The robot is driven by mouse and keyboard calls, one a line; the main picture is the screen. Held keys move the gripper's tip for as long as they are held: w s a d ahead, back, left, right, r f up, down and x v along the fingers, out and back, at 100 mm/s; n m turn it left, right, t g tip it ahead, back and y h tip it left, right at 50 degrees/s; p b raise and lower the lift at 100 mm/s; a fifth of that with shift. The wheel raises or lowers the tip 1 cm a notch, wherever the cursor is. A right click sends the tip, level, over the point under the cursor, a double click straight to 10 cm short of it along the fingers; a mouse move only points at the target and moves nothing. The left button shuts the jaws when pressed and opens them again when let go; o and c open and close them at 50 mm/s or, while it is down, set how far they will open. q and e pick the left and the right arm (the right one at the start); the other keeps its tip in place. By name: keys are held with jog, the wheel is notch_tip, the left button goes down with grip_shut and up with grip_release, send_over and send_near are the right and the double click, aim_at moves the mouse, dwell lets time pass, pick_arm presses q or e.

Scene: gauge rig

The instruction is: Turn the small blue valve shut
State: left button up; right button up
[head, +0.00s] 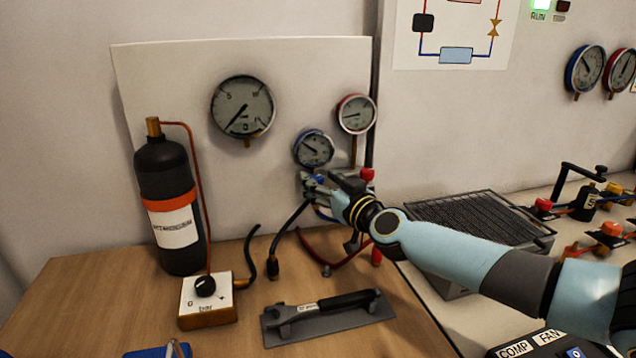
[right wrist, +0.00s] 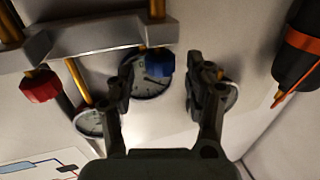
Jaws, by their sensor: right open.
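The small blue valve knob (right wrist: 161,61) shows in the right wrist view, below a grey metal manifold bar (right wrist: 90,38). In the head view it is mostly hidden by my right gripper (head: 318,188). My right gripper (right wrist: 157,84) is open, with one finger to each side of the blue knob in the picture. I see no finger touching it, and the depth between them is hard to tell. A red valve knob (right wrist: 40,86) hangs on the same bar, and shows right of the gripper in the head view (head: 367,174). My left gripper is not in view.
A blue-rimmed gauge (head: 314,149) and a red-rimmed gauge (head: 357,114) stand above the manifold. A black cylinder (head: 167,210) stands at left. A wrench (head: 325,305) lies on a grey mat (head: 355,317). Hoses hang below the manifold. A wire rack (head: 478,222) is at right.

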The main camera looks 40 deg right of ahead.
jog(key=shift+x, duration=0.75)
grip_shut()
jog(key=h+p, duration=0.1)
jog(key=m+p, duration=0.1)
jog(key=p, duration=0.1)
jog(key=shift+a+r+g+h+p, duration=0.1)
jog(key=shift+r+g+h+p, duration=0.2)
jog(key=shift+h, duration=0.1)
jog(key=shift+f+m+h, duration=0.2)
jog(key=shift+m+h, duration=0.1)
jog(key=shift+f, duration=0.1)
grip_release()
